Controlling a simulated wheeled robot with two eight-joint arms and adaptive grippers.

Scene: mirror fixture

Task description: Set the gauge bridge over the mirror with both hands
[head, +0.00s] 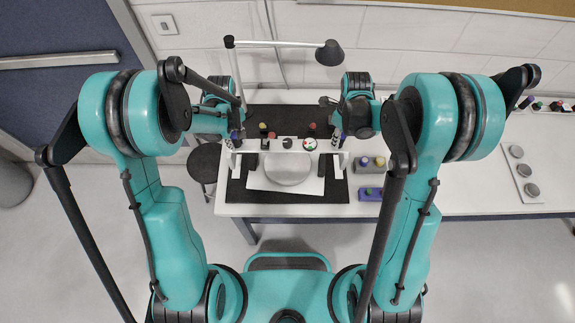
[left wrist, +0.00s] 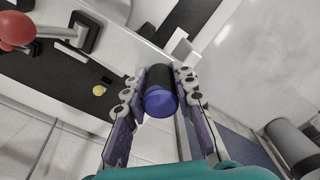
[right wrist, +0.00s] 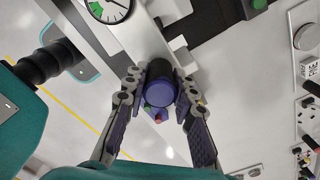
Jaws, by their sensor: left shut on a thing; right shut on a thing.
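The gauge bridge (head: 272,146) is a white beam with legs at both ends and a round dial gauge (head: 309,144). Its dial also shows in the right wrist view (right wrist: 108,8). The mirror (head: 290,169) is a pale round disc on a white sheet; the beam crosses the picture at its far edge. My left gripper (head: 236,138) is shut on the bridge's left handle, a dark cylinder with a purple end (left wrist: 160,102). My right gripper (head: 338,138) is shut on the matching right handle (right wrist: 160,92). I cannot tell whether the bridge's feet touch the table.
A black mat (head: 310,190) lies under the sheet. A desk lamp (head: 328,53) arches behind. A dark stool (head: 204,162) stands at left.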

